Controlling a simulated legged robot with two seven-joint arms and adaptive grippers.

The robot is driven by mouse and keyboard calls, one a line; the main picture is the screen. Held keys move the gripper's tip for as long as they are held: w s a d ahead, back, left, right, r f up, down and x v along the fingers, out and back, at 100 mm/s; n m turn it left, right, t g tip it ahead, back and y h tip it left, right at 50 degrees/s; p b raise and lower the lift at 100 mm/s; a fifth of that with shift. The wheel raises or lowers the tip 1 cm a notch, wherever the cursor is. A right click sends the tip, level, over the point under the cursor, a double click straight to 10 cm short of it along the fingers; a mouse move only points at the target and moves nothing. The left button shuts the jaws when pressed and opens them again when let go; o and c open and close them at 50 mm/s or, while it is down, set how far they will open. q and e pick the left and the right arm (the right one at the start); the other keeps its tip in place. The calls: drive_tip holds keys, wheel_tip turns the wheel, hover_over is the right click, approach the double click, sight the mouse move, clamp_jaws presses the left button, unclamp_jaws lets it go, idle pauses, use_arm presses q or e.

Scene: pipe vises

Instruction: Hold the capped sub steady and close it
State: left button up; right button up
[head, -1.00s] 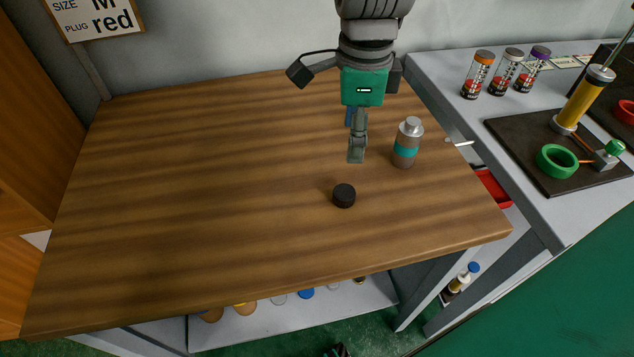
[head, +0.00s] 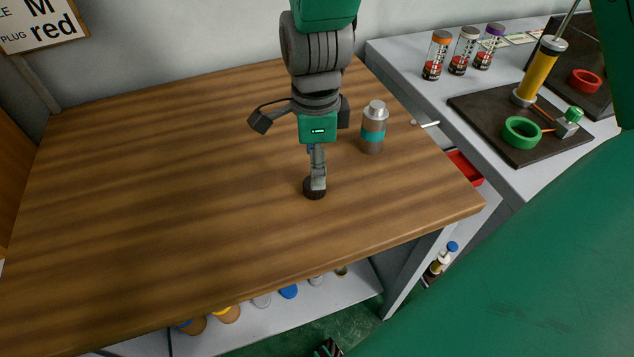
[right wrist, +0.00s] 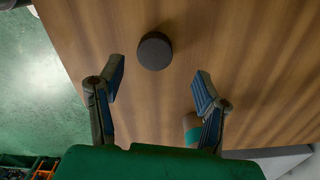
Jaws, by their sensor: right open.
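A grey cylinder with a teal band and a narrower pale top (head: 374,128), which looks like the capped sub, stands upright on the wooden table. A short black round cap (head: 315,194) lies on the table to its front left; it also shows in the right wrist view (right wrist: 155,51). My right gripper (head: 317,182) points down over the black cap and partly hides it. In the right wrist view the right gripper (right wrist: 160,83) is open and empty, and the cap is just beyond its fingertips. Part of the cylinder (right wrist: 193,128) shows behind one finger. My left gripper is not in view.
The wooden table (head: 150,190) is clear to the left. On the grey bench at right stand several labelled jars (head: 464,52) and a dark board (head: 480,115) with a green ring (head: 521,132) and a yellow cylinder (head: 541,75). A red bin (head: 464,167) is below.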

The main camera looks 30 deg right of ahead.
sight(309, 184)
drive_tip(key=f, duration=0.1)
drive_tip(key=a+f+b, duration=0.1)
drive_tip(key=f, duration=0.2)
drive_tip(key=shift+s+a+f, duration=0.1)
drive_tip(key=shift+a+f, duration=0.15)
drive_tip(key=shift+f, duration=0.25)
drive_tip(key=shift+d, duration=0.55)
drive_tip(key=shift+a, duration=0.1)
drive_tip(key=c, duration=1)
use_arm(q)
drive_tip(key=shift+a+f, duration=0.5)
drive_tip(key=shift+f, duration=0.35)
use_arm(e)
drive_tip(key=shift+a, duration=0.35)
